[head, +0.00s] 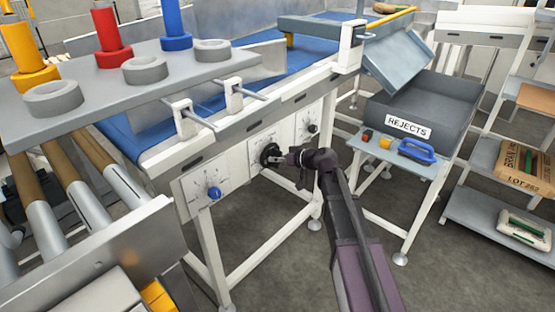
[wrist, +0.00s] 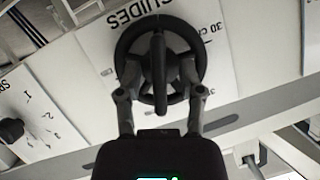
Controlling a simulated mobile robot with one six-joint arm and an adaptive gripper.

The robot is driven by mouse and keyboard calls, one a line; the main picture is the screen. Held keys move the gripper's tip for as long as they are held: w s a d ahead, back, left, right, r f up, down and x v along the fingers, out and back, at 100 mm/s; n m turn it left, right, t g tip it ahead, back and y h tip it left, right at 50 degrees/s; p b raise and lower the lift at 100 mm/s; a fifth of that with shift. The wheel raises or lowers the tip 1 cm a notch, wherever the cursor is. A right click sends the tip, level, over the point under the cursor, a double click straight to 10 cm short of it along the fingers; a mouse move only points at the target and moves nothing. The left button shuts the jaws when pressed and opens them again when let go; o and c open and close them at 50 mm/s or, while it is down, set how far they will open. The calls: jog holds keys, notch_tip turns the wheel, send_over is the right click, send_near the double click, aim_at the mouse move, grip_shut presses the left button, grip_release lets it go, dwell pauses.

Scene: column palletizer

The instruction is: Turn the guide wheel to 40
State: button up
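The guide wheel (wrist: 120,47) is a black handwheel on a white plate lettered "GUIDES", with a scale on which "30" can be read. A dark bar crosses its middle. It also shows on the conveyor's side panel in the head view (head: 269,153), partly hidden by my gripper. My gripper (wrist: 160,75) is in front of the wheel, one finger on each side of the bar. Gaps show between fingers and bar, so it looks open and not clamped. In the head view my gripper (head: 283,159) reaches the wheel from the right. The wheel's pointer setting cannot be read.
A blue knob (head: 214,193) is on the panel left of the wheel, and a small black knob (head: 313,128) is on the right. A stand with a "REJECTS" bin (head: 430,101) is right of my arm. White frame legs stand below the panel.

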grip_shut()
jog(key=shift+m+g+y+b, duration=0.3)
jog(key=shift+m+g+y, duration=0.1)
jog(key=shift+m, duration=0.3)
jog(key=shift+o, duration=0.6)
grip_release()
